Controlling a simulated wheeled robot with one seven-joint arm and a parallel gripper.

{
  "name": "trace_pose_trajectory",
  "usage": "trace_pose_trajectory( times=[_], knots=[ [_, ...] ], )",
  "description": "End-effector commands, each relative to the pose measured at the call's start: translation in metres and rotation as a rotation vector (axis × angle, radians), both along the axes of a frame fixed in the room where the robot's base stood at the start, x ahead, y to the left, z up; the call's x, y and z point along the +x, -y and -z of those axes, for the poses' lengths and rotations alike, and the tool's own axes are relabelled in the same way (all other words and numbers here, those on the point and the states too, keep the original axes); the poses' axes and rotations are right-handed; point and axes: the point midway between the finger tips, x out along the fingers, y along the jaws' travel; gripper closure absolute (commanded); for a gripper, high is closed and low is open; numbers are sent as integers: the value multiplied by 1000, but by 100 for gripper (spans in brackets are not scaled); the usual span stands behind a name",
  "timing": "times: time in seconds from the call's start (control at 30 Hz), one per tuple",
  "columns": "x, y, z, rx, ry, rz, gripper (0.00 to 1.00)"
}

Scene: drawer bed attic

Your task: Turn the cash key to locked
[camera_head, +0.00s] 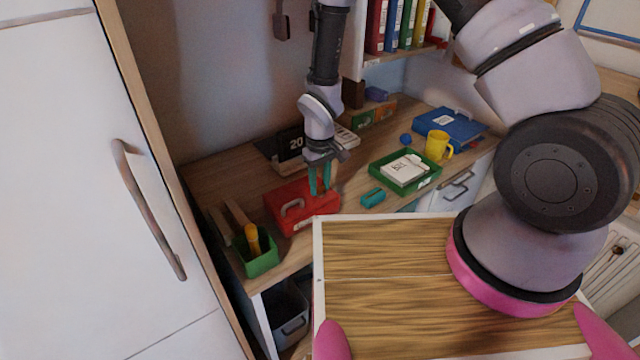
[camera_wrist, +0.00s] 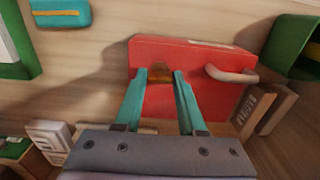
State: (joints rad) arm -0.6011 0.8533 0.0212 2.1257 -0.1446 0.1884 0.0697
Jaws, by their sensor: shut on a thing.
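The red cash box (camera_head: 283,214) sits on the wooden desk, with a grey carrying handle (camera_head: 292,208) on it. My gripper (camera_head: 319,189) reaches down to the right part of the box, its teal fingers pointing at the box. In the wrist view my gripper (camera_wrist: 160,78) has its two fingers on either side of a small brass-brown key (camera_wrist: 159,73) at the red box (camera_wrist: 205,98). The fingers are shut on the key. Most of the key is hidden between the fingertips, so its exact angle is hard to tell.
A green pen box (camera_head: 262,264) stands left of the cash box. A teal object (camera_head: 373,197) and a green tray (camera_head: 405,183) with white cards lie to the right. A calendar (camera_head: 290,146) stands behind. A yellow mug (camera_head: 437,146) is farther right.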

Motion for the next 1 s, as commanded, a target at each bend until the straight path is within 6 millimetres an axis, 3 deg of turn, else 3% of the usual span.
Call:
trace_pose_trajectory(
  times=[0.33,0.37,0.43,0.77,1.0],
  knots=[
    [0,0,0,-1,-1,-4,100],
    [0,0,0,-1,-1,-4,57],
    [0,0,0,-1,-1,-4,30],
    [0,0,-1,0,0,-3,30],
    [1,-1,-33,3,4,-4,30]
  ],
)
